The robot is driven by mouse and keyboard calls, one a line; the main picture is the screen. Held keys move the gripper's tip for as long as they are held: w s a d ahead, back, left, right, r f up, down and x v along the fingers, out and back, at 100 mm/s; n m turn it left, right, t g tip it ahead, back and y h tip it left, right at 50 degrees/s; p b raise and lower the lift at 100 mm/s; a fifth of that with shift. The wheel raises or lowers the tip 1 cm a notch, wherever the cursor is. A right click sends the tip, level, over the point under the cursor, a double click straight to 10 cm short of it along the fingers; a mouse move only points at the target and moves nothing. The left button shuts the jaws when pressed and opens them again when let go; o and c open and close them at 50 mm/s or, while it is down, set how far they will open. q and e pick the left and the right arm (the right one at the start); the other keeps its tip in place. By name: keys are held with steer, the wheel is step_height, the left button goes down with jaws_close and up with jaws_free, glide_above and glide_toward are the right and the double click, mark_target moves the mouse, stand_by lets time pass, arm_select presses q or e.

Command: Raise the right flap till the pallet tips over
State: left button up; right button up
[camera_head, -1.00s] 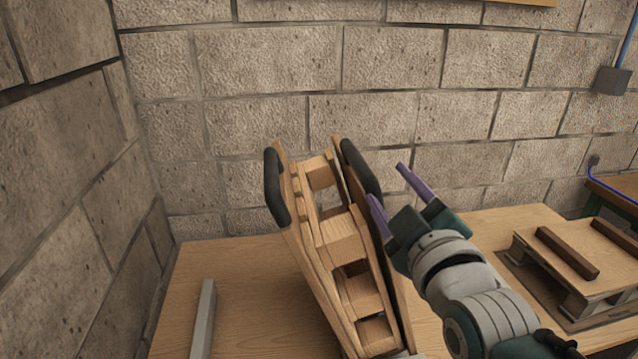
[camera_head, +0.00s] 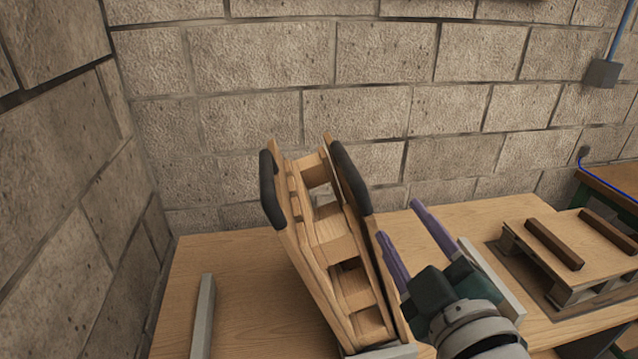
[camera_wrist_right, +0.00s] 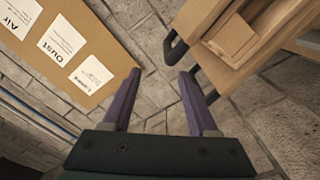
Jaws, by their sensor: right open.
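The wooden pallet (camera_head: 332,228) stands steeply on edge between two raised boards, its top leaning to the left in the head view. The right flap (camera_head: 388,300) is the board on the pallet's right side, with a black handle (camera_head: 352,178) at its top. The left flap (camera_head: 305,285) has a black handle (camera_head: 270,190) too. My right gripper (camera_head: 398,220) is open and empty, its purple fingers just right of the right flap, apart from the handle. In the wrist view its fingers (camera_wrist_right: 160,74) have nothing between them; the pallet (camera_wrist_right: 232,38) is upper right. My left gripper is out of view.
A grey bar (camera_head: 203,318) lies at the table's left; another (camera_head: 490,280) is beyond my right gripper. A flat pallet with two brown strips (camera_head: 553,243) sits at the right. Block walls stand behind and left.

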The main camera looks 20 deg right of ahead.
steer(key=shift+v, duration=0.8)
